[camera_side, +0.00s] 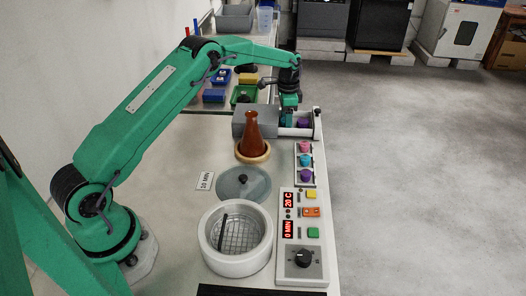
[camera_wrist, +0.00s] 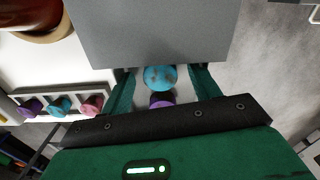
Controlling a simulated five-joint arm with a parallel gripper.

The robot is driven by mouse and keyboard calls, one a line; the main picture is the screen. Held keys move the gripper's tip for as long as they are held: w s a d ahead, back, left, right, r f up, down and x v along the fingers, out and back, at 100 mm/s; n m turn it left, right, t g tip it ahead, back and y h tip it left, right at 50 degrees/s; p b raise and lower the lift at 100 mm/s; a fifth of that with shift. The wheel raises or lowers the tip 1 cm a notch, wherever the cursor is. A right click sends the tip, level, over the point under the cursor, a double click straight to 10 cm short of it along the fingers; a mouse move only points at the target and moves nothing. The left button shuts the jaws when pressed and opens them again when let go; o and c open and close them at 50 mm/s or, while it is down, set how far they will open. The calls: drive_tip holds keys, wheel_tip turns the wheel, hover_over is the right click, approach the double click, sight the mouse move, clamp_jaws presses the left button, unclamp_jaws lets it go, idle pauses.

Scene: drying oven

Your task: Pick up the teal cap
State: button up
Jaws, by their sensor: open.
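A teal cap (camera_wrist: 160,78), round and a little speckled, lies between the two fingers of my gripper (camera_wrist: 162,88) in the wrist view. The fingers are open, with gaps on both sides of the cap. A purple cap (camera_wrist: 161,99) is just below it in the picture, partly hidden by my gripper. In the side view my gripper (camera_side: 289,108) points down at the far end of the bench, beside a purple cap (camera_side: 303,122). Another teal cap (camera_side: 305,160) sits in a small rack between a pink and a purple one; it also shows in the wrist view (camera_wrist: 60,106).
A grey box (camera_side: 253,121) stands right beside my gripper. A brown flask (camera_side: 253,136), a grey lid (camera_side: 243,185), a round white oven (camera_side: 212,256) and a control panel (camera_side: 303,235) stand nearer. Coloured bins lie behind. Open floor lies to the right.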

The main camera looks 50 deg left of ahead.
idle(0.3)
drive_tip(key=c, duration=1)
drive_tip(key=shift+c, duration=0.2)
drive_tip(key=shift+r, duration=0.8)
drive_tip(key=r, duration=0.2)
drive_tip(key=shift+d+r, duration=0.2)
drive_tip(key=shift+r, duration=0.2)
drive_tip(key=s+d+r, duration=0.4)
drive_tip(key=d+r, duration=0.2)
drive_tip(key=d, duration=0.4)
drive_tip(key=shift+d+r, duration=0.25)
drive_tip(key=shift+r, duration=0.05)
drive_tip(key=shift+s, duration=0.1)
